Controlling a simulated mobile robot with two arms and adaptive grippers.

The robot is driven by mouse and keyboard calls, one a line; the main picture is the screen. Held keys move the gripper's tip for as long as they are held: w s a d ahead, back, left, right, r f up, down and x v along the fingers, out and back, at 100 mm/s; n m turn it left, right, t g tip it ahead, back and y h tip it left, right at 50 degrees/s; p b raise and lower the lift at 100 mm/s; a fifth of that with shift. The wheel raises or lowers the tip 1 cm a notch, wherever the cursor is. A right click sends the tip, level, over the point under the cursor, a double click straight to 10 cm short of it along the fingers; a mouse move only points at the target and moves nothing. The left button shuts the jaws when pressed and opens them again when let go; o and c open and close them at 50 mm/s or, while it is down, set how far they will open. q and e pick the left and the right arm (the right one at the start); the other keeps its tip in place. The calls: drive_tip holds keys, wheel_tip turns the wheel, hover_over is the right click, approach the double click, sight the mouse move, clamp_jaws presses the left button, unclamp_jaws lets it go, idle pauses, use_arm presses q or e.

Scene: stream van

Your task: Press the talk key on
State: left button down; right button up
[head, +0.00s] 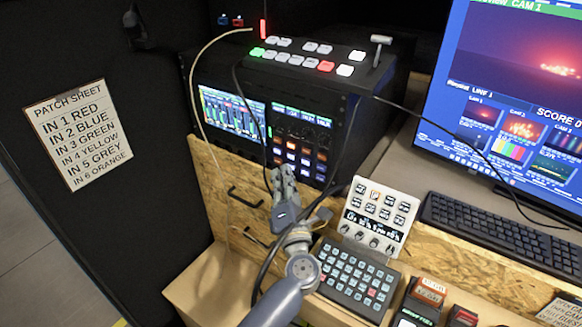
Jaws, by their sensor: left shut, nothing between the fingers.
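My left gripper (282,174) is shut and empty. Its fingertips point up the picture, just below the lower keys of a black rack panel (301,140) with rows of lit orange, white and blue keys. I cannot tell whether the fingertips touch the panel. A white key panel (379,217) with a small dark screen, square keys and knobs stands to the right of the gripper. The labels are too small to read, so I cannot tell which key is the talk key. My right gripper is out of view.
A black keypad (356,279) lies right of my left forearm. A video switcher (318,58) sits on top of the rack. Dark cables hang close around the gripper. A keyboard (500,235) and a monitor (520,100) are at the right. A patch sheet (79,133) hangs at the left.

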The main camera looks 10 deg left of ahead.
use_arm(q)
drive_tip(key=shift+s+a, duration=0.2)
drive_tip(key=shift+s, duration=0.35)
drive_tip(key=s+a+p, duration=0.2)
drive_tip(key=s, duration=0.3)
drive_tip(key=shift+s, duration=0.35)
